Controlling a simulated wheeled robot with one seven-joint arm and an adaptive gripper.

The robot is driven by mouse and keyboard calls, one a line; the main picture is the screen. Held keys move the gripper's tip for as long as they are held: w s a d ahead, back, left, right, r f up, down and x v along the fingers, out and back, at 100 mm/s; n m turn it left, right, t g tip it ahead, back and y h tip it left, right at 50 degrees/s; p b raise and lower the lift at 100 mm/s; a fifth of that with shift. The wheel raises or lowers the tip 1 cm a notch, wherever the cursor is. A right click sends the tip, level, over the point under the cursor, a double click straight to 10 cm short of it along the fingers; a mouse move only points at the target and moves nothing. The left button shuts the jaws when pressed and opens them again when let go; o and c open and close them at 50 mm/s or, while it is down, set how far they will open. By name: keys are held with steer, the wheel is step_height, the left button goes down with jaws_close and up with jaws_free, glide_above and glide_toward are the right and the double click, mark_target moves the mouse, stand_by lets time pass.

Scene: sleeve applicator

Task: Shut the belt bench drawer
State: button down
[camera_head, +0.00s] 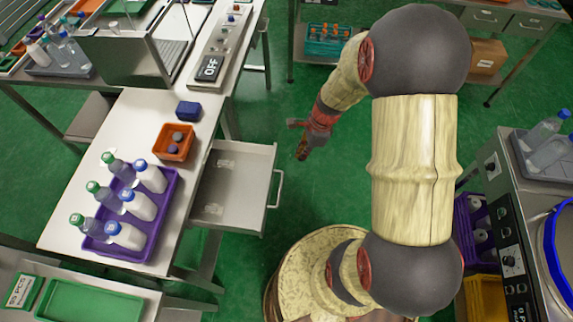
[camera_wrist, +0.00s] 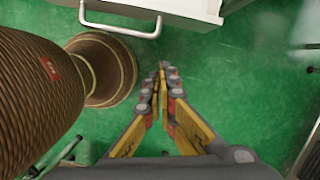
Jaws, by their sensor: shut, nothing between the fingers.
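The belt bench drawer (camera_head: 236,186) stands pulled out from the right side of the white-topped bench (camera_head: 130,112) in the head view. Its inside looks empty apart from small pale marks. Its handle (camera_head: 278,188) faces right, toward my arm. In the wrist view the drawer front (camera_wrist: 190,8) and its handle (camera_wrist: 120,30) show at the top edge. My gripper (camera_head: 302,154) hangs over the floor to the right of the drawer's far corner, apart from the handle. In the wrist view my gripper (camera_wrist: 163,68) is shut, its fingertips together with nothing between them.
A purple crate (camera_head: 165,215) of bottles, an orange bin (camera_head: 185,153) and a blue box (camera_head: 188,111) stand on the bench. An OFF sign (camera_head: 210,68) lies farther back. A machine (camera_head: 508,210) stands at right. Green floor (camera_head: 295,205) is clear between drawer and arm.

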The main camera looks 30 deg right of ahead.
mark_target(222, 160)
steer(key=w+a+f+m+b, duration=0.2)
steer(key=w+a+f+b, duration=0.2)
steer(key=f, duration=0.5)
steer(key=shift+w+a+f+m, duration=0.15)
steer(key=shift+w+a+m, duration=0.25)
steer(key=shift+w, duration=0.1)
steer(key=w+a+p, duration=0.4)
steer(key=a, duration=0.2)
steer(key=w+a+p, duration=0.3)
steer(key=w+a, duration=0.2)
steer(key=a, duration=0.2)
steer(key=w+a+p, duration=0.4)
steer(key=w+a, duration=0.1)
steer(key=a, duration=0.1)
steer(key=shift+w+a+p, duration=0.15)
steer(key=shift+a+p, duration=0.15)
steer(key=shift+d, duration=0.1)
